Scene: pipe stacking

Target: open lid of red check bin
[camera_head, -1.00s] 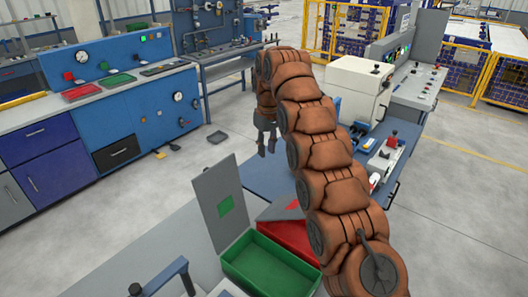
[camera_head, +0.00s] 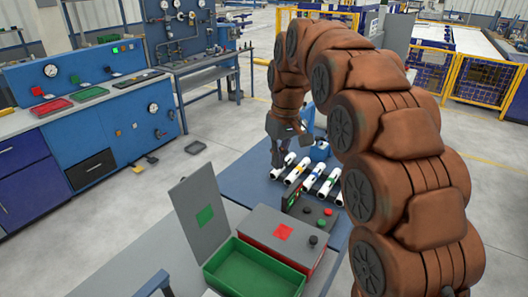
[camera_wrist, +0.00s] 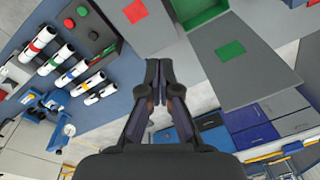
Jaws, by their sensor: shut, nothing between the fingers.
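The red check bin (camera_head: 322,264) stands beside the green bin. Its grey lid (camera_head: 262,222) with a red square lies flat over it, closed. In the wrist view the lid (camera_wrist: 112,9) shows at the top edge, with its red square partly in view. My arm covers the area right of the bin in the head view.
The green bin (camera_head: 215,275) is open, its grey lid (camera_head: 183,205) standing up on the left. A dark control box (camera_head: 308,211) with buttons stands behind the red bin. Several white pipes (camera_head: 313,179) lie in a row behind that. The blue tabletop (camera_head: 225,182) left of them is clear.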

